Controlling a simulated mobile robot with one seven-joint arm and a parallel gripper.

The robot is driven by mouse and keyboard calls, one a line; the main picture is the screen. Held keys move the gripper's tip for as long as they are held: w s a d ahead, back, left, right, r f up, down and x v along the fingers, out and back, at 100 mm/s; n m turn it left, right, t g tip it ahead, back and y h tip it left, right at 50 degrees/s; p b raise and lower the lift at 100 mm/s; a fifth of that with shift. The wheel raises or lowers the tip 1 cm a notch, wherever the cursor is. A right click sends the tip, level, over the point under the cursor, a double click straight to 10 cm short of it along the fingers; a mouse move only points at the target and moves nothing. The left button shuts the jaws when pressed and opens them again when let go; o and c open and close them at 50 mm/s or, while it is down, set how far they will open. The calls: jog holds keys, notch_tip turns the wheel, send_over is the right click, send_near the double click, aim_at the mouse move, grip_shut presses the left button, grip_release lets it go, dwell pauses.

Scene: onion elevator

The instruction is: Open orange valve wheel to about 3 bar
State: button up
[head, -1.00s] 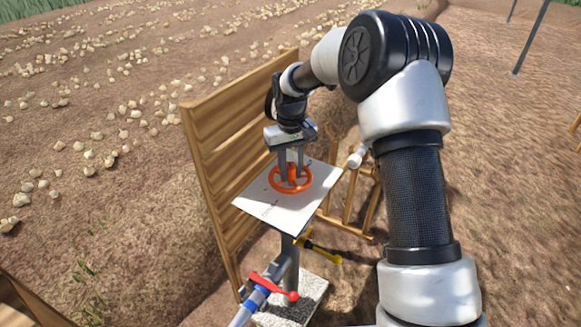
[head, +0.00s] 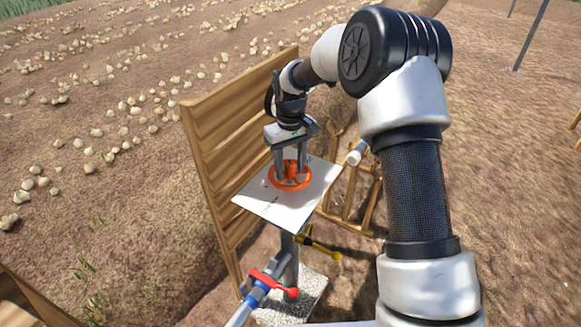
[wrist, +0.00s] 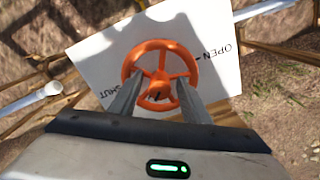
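The orange valve wheel (head: 291,186) lies flat over a white plate (head: 275,206) on a post. In the wrist view the wheel (wrist: 160,45) has spokes, a round hub and a small dark mark at its lower part. The plate (wrist: 95,50) reads OPEN at right and SHUT at lower left, upside down. My gripper (head: 291,170) points down at the wheel, its two fingers spread on either side of the hub. In the wrist view the fingertips (wrist: 161,82) reach within the rim. I cannot tell whether they touch the spokes. No pressure reading shows.
A wooden board wall (head: 225,130) stands close behind and left of the plate. Below are a red-handled valve (head: 272,282) on a pipe and a yellow handle (head: 318,246). A wooden frame (head: 355,195) stands to the right.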

notch_tip(320, 180, up, 17)
jog(key=p, duration=0.2)
jog(key=shift+r, duration=0.2)
dwell(0.4)
notch_tip(320, 180, up, 8)
jog(key=t+p, duration=0.1)
jog(key=p, duration=0.1)
send_over(291, 164)
jog(key=s+d, duration=0.2)
jog(key=s, duration=0.3)
jog(key=s+d+r+m+t+p, duration=0.25)
jog(key=s+d+r, duration=0.25)
jog(key=s+r, duration=0.4)
jog(key=s+d+m+t+p, duration=0.1)
jog(key=s+d+p, duration=0.1)
jog(key=s, duration=0.6)
jog(key=s+d+m+t+p, duration=0.1)
jog(key=s+d+p, duration=0.1)
jog(key=s, duration=0.7)
jog(key=shift+s+d+f+m+p, duration=0.2)
jog(key=shift+s+d+m+p, duration=0.05)
jog(key=shift+d+m+p, duration=0.1)
